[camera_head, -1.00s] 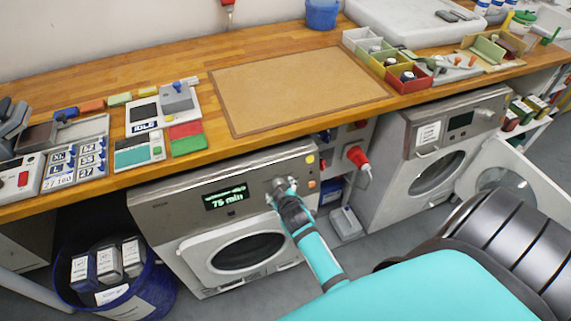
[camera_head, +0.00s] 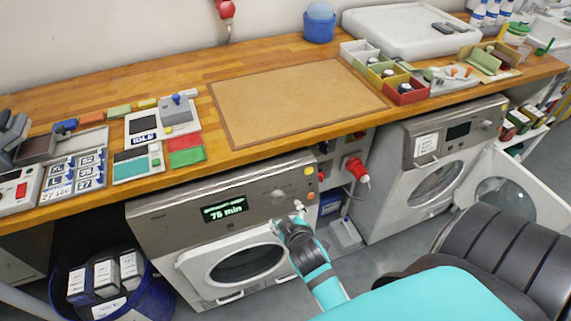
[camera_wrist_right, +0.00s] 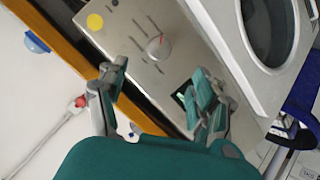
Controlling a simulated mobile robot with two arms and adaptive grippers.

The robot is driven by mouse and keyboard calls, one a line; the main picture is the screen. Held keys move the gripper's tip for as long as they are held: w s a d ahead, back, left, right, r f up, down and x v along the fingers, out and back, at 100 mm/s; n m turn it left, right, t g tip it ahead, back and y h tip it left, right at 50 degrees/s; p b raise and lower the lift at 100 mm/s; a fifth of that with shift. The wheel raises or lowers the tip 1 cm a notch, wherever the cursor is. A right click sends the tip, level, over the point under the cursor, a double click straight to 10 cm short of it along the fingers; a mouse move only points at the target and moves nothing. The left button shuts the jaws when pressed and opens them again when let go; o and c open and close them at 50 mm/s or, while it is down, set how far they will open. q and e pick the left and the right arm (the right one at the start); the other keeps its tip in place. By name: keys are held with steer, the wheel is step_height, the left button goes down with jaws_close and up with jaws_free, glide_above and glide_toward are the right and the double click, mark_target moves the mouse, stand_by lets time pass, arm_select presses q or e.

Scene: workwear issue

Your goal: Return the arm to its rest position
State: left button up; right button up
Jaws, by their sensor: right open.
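My right arm, turquoise and dark grey, comes in from the lower right in the head view. Its gripper (camera_head: 292,222) is in front of the left washing machine (camera_head: 160,232), below and to the right of the machine's dial (camera_head: 278,198). In the right wrist view the gripper (camera_wrist_right: 160,98) is open, with its two fingers apart and nothing between them. The dial (camera_wrist_right: 158,47) shows beyond the fingers, apart from them. The machine's display (camera_head: 225,210) reads 75 min. My left gripper is not in view.
The wooden worktop (camera_head: 300,68) runs above the machines, with a brown mat (camera_head: 295,98) on it. The right machine's door (camera_head: 508,190) stands open. A red plug (camera_head: 356,168) sits between the machines. A blue bin (camera_head: 150,300) stands at lower left.

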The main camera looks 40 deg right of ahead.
steer(key=s+a+f+g+y, duration=0.1)
steer(key=s+a+f, duration=0.25)
steer(key=f, duration=0.45)
steer(key=s+a+f+g+y, duration=0.2)
steer(key=s+f, duration=0.2)
steer(key=f, duration=0.4)
steer(key=s+a+f+g+y, duration=0.1)
steer(key=s+a+f, duration=0.2)
steer(key=f, duration=0.6)
steer(key=s+d+f+g, duration=0.1)
steer(key=s+f, duration=0.5)
steer(key=s, duration=0.6)
steer(key=s+d+f+g, duration=0.2)
steer(key=s+f+g, duration=0.2)
steer(key=s+f, duration=0.3)
steer(key=s, duration=0.5)
steer(key=shift+s+d+f+m, duration=0.25)
steer(key=shift+s+f+m, duration=0.05)
steer(key=shift+s, duration=0.05)
